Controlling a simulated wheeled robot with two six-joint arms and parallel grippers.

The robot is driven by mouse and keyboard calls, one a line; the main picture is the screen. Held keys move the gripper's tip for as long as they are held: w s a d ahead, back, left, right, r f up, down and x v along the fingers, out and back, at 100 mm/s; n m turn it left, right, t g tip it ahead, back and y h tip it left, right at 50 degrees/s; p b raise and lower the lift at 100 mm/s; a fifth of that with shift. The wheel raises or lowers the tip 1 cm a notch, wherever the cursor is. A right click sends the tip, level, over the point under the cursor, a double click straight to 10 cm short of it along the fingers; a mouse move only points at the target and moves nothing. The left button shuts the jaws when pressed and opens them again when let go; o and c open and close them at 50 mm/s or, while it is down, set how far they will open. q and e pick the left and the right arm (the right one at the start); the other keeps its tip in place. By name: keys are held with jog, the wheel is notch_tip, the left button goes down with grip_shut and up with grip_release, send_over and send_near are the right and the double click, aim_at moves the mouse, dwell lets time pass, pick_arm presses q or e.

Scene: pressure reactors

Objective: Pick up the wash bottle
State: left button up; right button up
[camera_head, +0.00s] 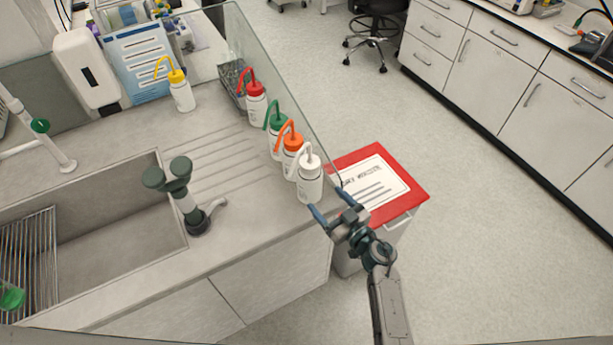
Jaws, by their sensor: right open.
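Several wash bottles stand upright on the grey counter (225,225). In a row along its right edge are a red-capped wash bottle (257,106), a green-capped one (278,142), an orange-capped one (293,163) and a white-capped one (310,188), which is nearest me. A yellow-capped wash bottle (183,95) stands apart, farther left. My right gripper (329,205) is open, its blue fingertips just right of and below the white-capped bottle. The fingers look close to it; I cannot tell whether they touch. My left gripper is not in view.
A clear glass panel (245,45) runs along the counter's right edge behind the bottles. A sink (110,225) and green-handled tap (185,195) lie left. A red-lidded bin (415,197) stands right of the counter. Open floor lies beyond.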

aim_at(317, 191)
jog(key=p+x, duration=0.1)
jog(key=x, duration=0.5)
jog(key=shift+w+a, duration=0.2)
jog(key=shift+a, duration=0.15)
jog(key=shift+x, duration=0.9)
jog(key=shift+d, duration=0.1)
jog(key=c, duration=0.5)
